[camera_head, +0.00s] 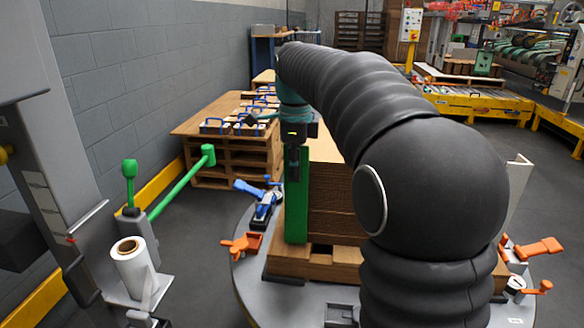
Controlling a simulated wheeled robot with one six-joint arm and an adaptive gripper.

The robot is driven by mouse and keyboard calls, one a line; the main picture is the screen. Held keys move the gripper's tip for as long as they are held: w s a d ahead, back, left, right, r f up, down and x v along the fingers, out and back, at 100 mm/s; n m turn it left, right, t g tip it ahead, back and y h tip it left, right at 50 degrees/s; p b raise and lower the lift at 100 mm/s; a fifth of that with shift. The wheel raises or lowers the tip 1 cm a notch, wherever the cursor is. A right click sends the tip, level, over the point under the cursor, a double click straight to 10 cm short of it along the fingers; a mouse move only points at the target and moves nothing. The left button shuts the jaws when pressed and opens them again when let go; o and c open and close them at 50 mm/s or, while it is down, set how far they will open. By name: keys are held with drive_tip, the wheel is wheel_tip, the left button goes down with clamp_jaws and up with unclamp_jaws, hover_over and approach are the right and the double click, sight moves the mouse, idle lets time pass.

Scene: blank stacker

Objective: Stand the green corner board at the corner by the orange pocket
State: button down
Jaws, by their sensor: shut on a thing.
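The green corner board (296,205) stands upright against the near left edge of the brown stack (333,190). Its foot is at the level of the wooden pallet (290,264); whether it rests there I cannot tell. My gripper (293,158) points down and is shut on the board's upper part; its fingertips are small and partly dark. An orange pocket (246,243) is on the round grey platform's left rim, left of the board's foot. Another orange fitting (540,248) is at the right. My arm hides much of the stack and its right side.
A blue-handled tool (262,203) stands behind the left orange pocket. A white upright board (517,195) shows right of my arm. A white film roll (134,266) and a green-handled bar (183,180) are at the left. Pallets with blue-handled items (215,126) stand behind.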

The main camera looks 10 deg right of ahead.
drive_tip(key=shift+s+d+f, duration=0.1)
drive_tip(key=shift+d+f, duration=0.05)
drive_tip(key=shift+f, duration=0.35)
idle(0.7)
drive_tip(key=c, duration=1.2)
unclamp_jaws()
drive_tip(key=shift+r, duration=0.1)
